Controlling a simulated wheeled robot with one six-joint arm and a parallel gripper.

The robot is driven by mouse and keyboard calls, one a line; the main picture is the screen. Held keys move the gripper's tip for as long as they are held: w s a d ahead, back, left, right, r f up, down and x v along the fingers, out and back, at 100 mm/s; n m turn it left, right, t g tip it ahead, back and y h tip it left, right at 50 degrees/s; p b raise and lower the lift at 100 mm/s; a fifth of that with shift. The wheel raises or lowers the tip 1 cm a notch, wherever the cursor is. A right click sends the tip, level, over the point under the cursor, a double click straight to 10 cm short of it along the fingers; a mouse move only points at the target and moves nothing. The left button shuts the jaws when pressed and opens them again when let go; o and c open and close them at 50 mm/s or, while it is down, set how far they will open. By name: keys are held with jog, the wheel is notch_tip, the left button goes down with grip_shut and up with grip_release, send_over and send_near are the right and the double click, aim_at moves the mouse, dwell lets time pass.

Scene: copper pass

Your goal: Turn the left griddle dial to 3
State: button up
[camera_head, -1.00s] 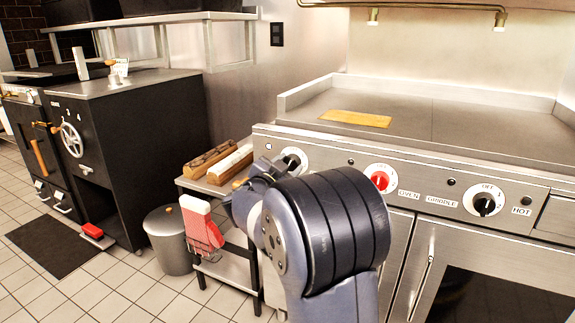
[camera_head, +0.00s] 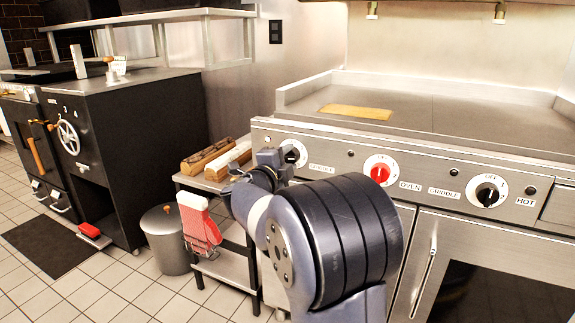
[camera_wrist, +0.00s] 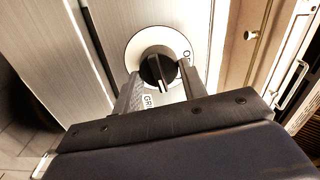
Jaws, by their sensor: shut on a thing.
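The left griddle dial (camera_head: 293,152) is a black knob on a white round plate at the left end of the steel control panel. My gripper (camera_head: 278,166) is at this dial, and its fingers partly cover it. In the wrist view the dial (camera_wrist: 157,66) sits between the two fingers of my gripper (camera_wrist: 160,82), which is shut on it. A white pointer line on the knob faces the lower side of that view. An "O" shows on the plate to the right, and the dial's numbers are not readable. A label beginning "GRI" is partly hidden by the fingers.
A red oven dial (camera_head: 380,171) and a right black dial (camera_head: 487,194) sit farther along the panel. The griddle top (camera_head: 440,112) bears a yellow board (camera_head: 356,111). A low steel table (camera_head: 222,262) and a bin (camera_head: 168,240) stand left of the griddle.

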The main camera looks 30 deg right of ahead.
jog(key=m+b, duration=0.1)
jog(key=m, duration=0.1)
jog(key=m+b, duration=0.1)
jog(key=shift+f+m, duration=0.3)
jog(key=shift+m, duration=0.1)
jog(key=m+b, duration=0.2)
jog(key=m, duration=0.1)
jog(key=shift+m, duration=0.3)
jog(key=m, duration=0.3)
jog(key=shift+w+m+b, duration=0.1)
jog(key=shift+m+b, duration=0.2)
jog(key=shift+m, duration=1.4)
jog(key=o, duration=1)
jog(key=shift+a, duration=0.1)
jog(key=shift+c, duration=0.2)
jog(key=p+v, duration=0.2)
jog(key=v, duration=0.8)
jog(key=shift+s+a+p, duration=0.3)
jog(key=shift+p, duration=0.05)
